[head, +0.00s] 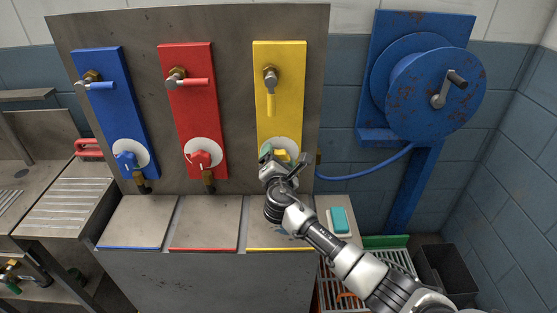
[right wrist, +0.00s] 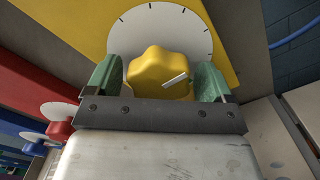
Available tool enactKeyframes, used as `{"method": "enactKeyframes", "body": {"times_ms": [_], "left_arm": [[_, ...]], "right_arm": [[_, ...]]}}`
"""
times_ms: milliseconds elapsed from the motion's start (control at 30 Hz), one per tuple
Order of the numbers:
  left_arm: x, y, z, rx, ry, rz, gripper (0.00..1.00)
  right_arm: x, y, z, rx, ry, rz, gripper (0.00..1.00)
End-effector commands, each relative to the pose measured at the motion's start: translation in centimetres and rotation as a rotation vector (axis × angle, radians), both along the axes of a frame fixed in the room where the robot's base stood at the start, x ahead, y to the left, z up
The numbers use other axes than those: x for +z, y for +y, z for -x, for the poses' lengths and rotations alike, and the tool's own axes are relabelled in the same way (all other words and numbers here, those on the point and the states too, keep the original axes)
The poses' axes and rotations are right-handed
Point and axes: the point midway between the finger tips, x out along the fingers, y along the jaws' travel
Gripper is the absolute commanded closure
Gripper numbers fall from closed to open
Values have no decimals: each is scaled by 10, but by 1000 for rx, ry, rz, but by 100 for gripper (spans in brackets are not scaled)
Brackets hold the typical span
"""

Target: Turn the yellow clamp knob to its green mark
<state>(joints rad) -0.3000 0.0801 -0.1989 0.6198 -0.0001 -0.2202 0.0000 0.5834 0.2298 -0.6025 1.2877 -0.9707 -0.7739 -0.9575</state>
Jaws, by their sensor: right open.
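The yellow clamp knob (right wrist: 160,74) sits on a white round dial (right wrist: 178,28) with black tick marks, low on the yellow panel (head: 279,75). The knob's white pointer line points right and slightly up in the right wrist view. I see no green mark on the visible part of the dial. My right gripper (right wrist: 158,82) is open, with one green finger pad on each side of the knob. Gaps show between the pads and the knob. In the head view the gripper (head: 279,161) covers part of the knob and dial. My left gripper is not in view.
A blue panel (head: 112,105) and a red panel (head: 189,100) with similar knobs stand to the left. Lever taps sit above each knob. A blue hose reel (head: 415,85) is at the right, its hose running behind my gripper.

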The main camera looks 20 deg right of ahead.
Motion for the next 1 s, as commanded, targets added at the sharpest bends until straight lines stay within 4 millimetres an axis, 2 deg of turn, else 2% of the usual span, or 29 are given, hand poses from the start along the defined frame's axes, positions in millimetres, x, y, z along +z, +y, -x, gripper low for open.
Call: {"method": "enactKeyframes", "body": {"times_ms": [133, 400, 467, 767, 1000], "left_arm": [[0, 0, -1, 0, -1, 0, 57], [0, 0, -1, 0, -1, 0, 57], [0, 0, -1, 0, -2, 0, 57], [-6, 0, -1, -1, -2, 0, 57], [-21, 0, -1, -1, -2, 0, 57]], "right_arm": [[0, 0, 0, 0, 0, -1, 19], [0, 0, 0, 0, 0, -1, 60], [0, 0, 0, -1, 0, -1, 67], [-2, 0, 0, -1, -12, -43, 67], [-3, 1, 0, -2, -52, -182, 66]]}}
